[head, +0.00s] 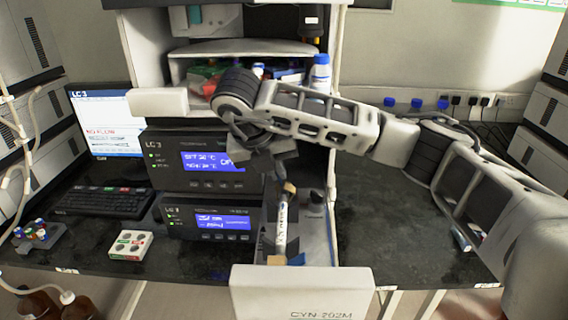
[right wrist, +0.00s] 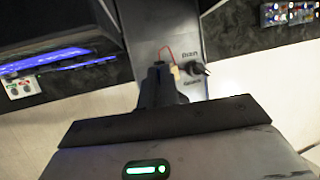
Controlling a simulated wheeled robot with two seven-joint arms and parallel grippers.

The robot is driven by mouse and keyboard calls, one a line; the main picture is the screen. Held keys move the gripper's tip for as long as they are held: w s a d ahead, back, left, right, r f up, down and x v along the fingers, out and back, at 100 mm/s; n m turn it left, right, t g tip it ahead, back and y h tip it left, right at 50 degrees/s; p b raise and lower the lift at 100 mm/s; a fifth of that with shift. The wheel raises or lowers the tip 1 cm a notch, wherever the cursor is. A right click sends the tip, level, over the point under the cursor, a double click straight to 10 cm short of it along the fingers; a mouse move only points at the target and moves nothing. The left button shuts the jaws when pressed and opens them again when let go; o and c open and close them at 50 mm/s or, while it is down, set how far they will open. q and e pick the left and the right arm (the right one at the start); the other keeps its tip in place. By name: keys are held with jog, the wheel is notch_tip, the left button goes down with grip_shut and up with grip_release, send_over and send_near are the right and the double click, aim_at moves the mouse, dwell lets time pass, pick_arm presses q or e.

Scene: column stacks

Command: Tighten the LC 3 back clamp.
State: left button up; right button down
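The LC 3 stack has two dark modules with lit blue screens, an upper one (head: 205,165) and a lower one (head: 225,217). A slim silvery column (head: 282,222) with brass-coloured ends stands to the right of the screens. My right gripper (head: 272,160) reaches over from the right, close to the column's upper, back end. The back clamp is mostly hidden behind the gripper. In the right wrist view, the dark fingers (right wrist: 160,82) point at a grey panel beside a black drain knob (right wrist: 197,68) and a thin red tube (right wrist: 167,50). Their opening is unclear. My left gripper is out of view.
A white panel marked CYN-202M (head: 302,294) juts out at the front. A keyboard (head: 103,201), a monitor (head: 105,125) and a small white button box (head: 130,245) are to the left. A blue-capped bottle (head: 320,75) stands above. Dark bench lies right.

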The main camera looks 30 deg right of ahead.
jog(key=h, duration=0.1)
jog(key=w+a+g+h, duration=0.1)
jog(key=h, duration=0.1)
jog(key=shift+a+f+n+g, duration=0.2)
jog(key=shift+n+g, duration=0.1)
jog(key=shift+w+a+f+n+g+h, duration=0.15)
jog(key=shift+a+f+n+g+h, duration=0.25)
jog(key=shift+h, duration=0.6)
jog(key=shift+f, duration=0.2)
jog(key=c, duration=1.6)
grip_release()
jog(key=shift+a, duration=0.1)
jog(key=v, duration=1.5)
jog(key=shift+w+a+r, duration=0.15)
jog(key=shift+a+r, duration=0.1)
jog(key=shift+a, duration=0.1)
